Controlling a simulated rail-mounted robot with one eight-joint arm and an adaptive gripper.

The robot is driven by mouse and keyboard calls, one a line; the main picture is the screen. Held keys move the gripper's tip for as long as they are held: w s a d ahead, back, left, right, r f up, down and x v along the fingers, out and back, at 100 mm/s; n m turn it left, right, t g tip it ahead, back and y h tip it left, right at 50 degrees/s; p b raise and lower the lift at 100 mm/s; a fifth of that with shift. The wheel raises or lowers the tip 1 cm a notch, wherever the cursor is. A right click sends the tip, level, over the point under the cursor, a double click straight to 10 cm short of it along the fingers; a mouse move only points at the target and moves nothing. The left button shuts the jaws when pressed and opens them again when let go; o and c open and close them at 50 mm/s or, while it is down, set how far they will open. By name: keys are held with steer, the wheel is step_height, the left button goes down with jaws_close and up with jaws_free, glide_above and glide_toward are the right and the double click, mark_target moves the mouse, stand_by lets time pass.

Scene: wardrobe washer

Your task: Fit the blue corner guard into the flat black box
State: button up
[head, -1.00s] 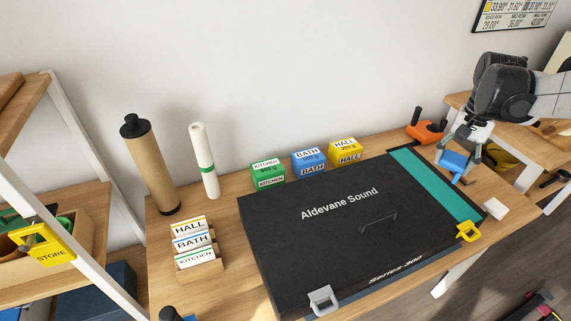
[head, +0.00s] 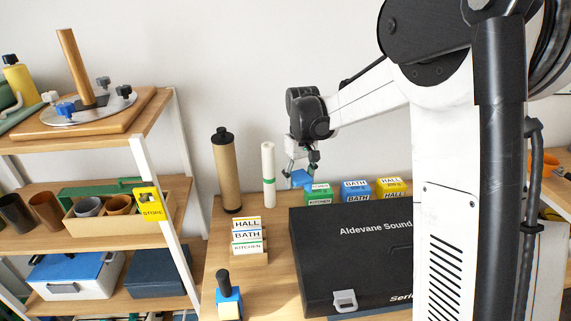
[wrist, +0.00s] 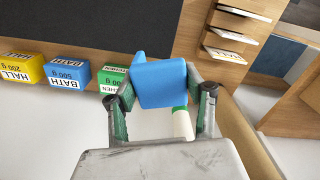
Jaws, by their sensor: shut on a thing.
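The flat black box (head: 345,255) lies on the wooden table, lettered "Aldevane Sound". My arm hides its right part in the head view. It also shows along the top of the wrist view (wrist: 110,25). My gripper (head: 301,172) is shut on the blue corner guard (head: 302,179) and holds it up near the box's back left corner, left of the green block. In the wrist view the guard (wrist: 158,82) sits between my gripper's two fingers (wrist: 162,100).
Green (head: 319,196), blue (head: 356,190) and yellow (head: 391,187) labelled blocks stand behind the box. A white roll (head: 268,175) and a brown cylinder (head: 225,172) stand left of my gripper. A card holder (head: 248,236) and a blue-based tool (head: 228,300) are left of the box.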

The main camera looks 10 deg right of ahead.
mark_target(295, 211)
steer(key=shift+w+a+r+n+p, duration=0.1)
steer(key=shift+a+r+n+p, duration=0.2)
steer(key=shift+n, duration=0.25)
steer(key=shift+w+a+r+n+p, duration=0.1)
steer(key=shift+r+n+p, duration=0.1)
steer(key=shift+n+p, duration=0.25)
steer(key=shift+w+a+r+n+p, duration=0.1)
steer(key=shift+n+p, duration=0.2)
steer(key=shift+n, duration=0.25)
steer(key=shift+w+n+p, duration=0.1)
steer(key=shift+n+p, duration=0.15)
steer(key=shift+n, duration=0.3)
steer(key=n+p, duration=0.2)
steer(key=n, duration=0.1)
steer(key=n+p, duration=0.1)
steer(key=n, duration=0.1)
steer(key=shift+w+r+p, duration=0.2)
steer(key=shift+w+p, duration=0.1)
steer(key=shift+p, duration=0.1)
steer(key=n+p, duration=0.1)
steer(key=n, duration=0.1)
steer(key=n+p, duration=0.1)
steer(key=n, duration=0.1)
steer(key=shift+w+f+n, duration=0.1)
steer(key=shift+w+n, duration=0.1)
steer(key=shift+n, duration=0.2)
steer(key=shift+d+f, duration=0.15)
steer(key=shift+d, duration=0.05)
